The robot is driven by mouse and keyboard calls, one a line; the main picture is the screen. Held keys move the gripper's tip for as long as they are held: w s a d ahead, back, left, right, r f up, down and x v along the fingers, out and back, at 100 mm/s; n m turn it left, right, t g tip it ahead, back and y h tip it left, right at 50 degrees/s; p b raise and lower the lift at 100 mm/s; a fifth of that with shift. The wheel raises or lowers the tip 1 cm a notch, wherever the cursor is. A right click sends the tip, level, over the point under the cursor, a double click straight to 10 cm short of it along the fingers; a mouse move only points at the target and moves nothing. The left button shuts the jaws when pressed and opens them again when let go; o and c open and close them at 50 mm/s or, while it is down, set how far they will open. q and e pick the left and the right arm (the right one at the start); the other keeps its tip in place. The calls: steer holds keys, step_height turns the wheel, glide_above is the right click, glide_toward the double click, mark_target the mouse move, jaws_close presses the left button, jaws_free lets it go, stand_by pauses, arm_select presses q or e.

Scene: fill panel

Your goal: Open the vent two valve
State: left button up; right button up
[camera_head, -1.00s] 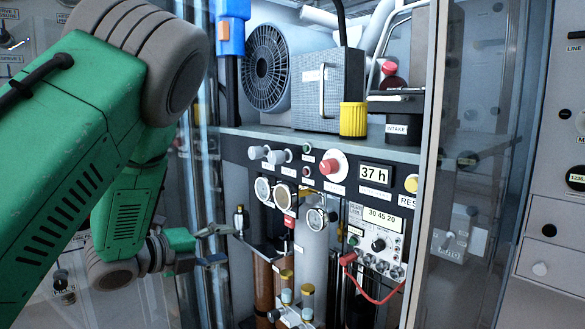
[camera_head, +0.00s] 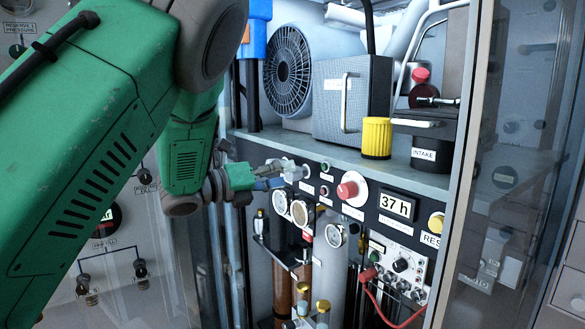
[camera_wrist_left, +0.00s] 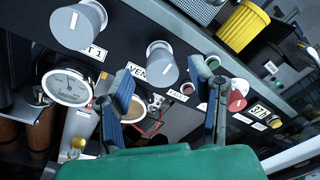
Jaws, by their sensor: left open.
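The vent two valve is a grey round knob with a white pointer line (camera_wrist_left: 162,62), beside a partly hidden label reading "VEN". In the head view the right one of the two grey knobs (camera_head: 298,172) shows just beyond my fingertips. My left gripper (camera_head: 276,175) is open in front of the panel. In the left wrist view its two fingers (camera_wrist_left: 168,82) are spread, one to each side below the vent two knob, with no clear contact. The vent one knob (camera_wrist_left: 78,25) is up and left; in the head view it is mostly hidden behind my gripper. My right gripper is out of view.
Round gauges (camera_head: 299,212) sit below the knobs. A red knob (camera_head: 350,188) and a "37 h" display (camera_head: 398,206) are to the right. A shelf edge (camera_head: 350,160) runs above, bearing a fan (camera_head: 287,72), a grey box and a yellow cap (camera_head: 376,138). A glass door (camera_head: 510,150) stands at the right.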

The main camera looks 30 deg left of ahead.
arm_select(q)
steer(key=shift+x, duration=1)
steer(key=shift+w+d+p, duration=0.2)
steer(key=shift+w+p, duration=0.05)
steer(key=shift+p, duration=0.05)
steer(key=shift+a, duration=0.15)
steer(key=shift+c, duration=1.3)
steer(key=shift+a, duration=0.1)
steer(key=c, duration=0.6)
jaws_close()
